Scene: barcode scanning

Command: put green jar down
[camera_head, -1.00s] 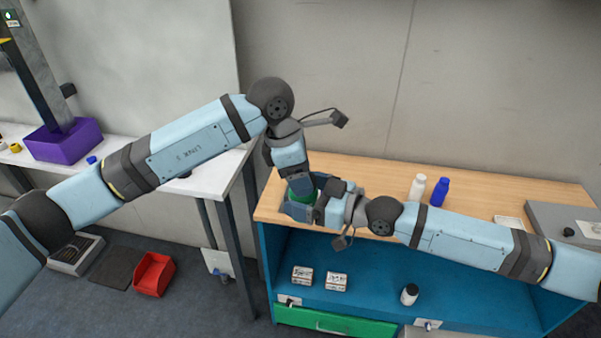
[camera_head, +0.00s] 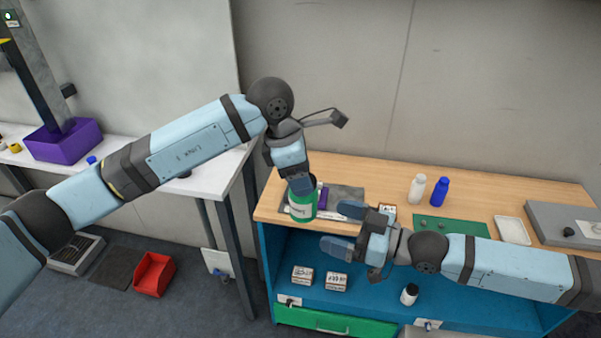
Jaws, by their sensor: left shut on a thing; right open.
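The green jar (camera_head: 302,207) has a pale label and is near the left front part of the wooden tabletop. My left gripper (camera_head: 301,187) is shut on the green jar from above; its fingers hide the jar's top. I cannot tell whether the jar's base touches the surface. My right gripper (camera_head: 343,229) is open and empty, to the right of the jar and apart from it, its fingers pointing left near the front edge of the tabletop.
A dark grey mat (camera_head: 345,193) lies behind the jar. A white bottle (camera_head: 417,188) and a blue bottle (camera_head: 439,191) stand farther right, behind a green mat (camera_head: 455,226). A white tray (camera_head: 512,230) is at the right. A blue shelf (camera_head: 325,297) below holds small boxes.

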